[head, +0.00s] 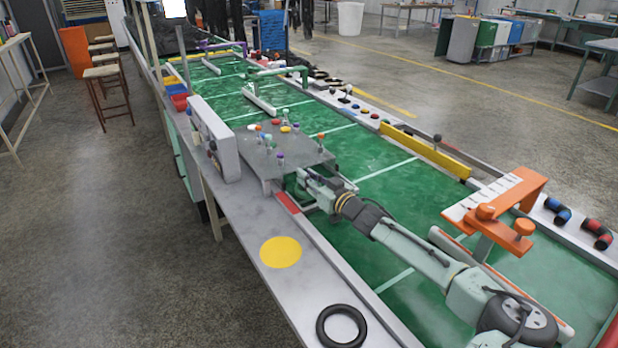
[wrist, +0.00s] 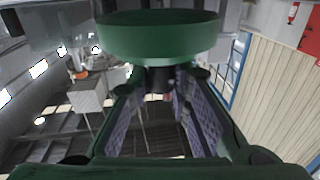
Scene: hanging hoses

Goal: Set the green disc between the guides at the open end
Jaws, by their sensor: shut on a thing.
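The green disc (wrist: 157,38) shows large in the wrist view, at the top middle, with its flat edge towards the camera. My gripper (wrist: 160,82) is shut on it, the fingertips meeting at a dark part just below the disc. The plate stands over the green belt and carries several small coloured-topped pieces. I cannot tell which parts are the guides or the open end.
A yellow round spot (head: 281,251) and a black ring (head: 341,326) lie on the grey near ledge. A white box (head: 213,138) stands left of the plate. An orange bracket (head: 505,205) stands over the belt to the right of my arm. A yellow bar (head: 425,152) lies along the far edge.

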